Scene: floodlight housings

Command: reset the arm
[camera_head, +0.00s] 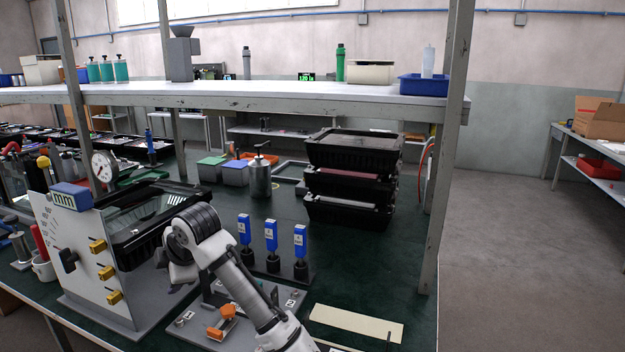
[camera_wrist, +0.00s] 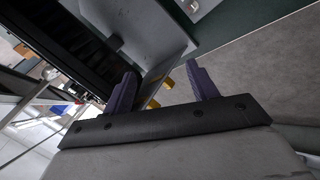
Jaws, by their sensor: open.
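My gripper (camera_wrist: 163,84) shows in the wrist view with two dark purple fingers spread apart and nothing between them. Beyond the fingers are a grey plate edge, small yellow parts and grey floor. In the head view my arm reaches up from the bottom over the front of the green workbench (camera_head: 390,262).
Three blue-topped pieces (camera_head: 271,236) stand close right of my arm. An orange clamp (camera_head: 222,322) lies below it. Stacked black housings (camera_head: 350,178) and a metal pump bottle (camera_head: 260,175) stand behind. A shelf (camera_head: 230,98) and its right post (camera_head: 447,150) frame the bench. Open floor lies right.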

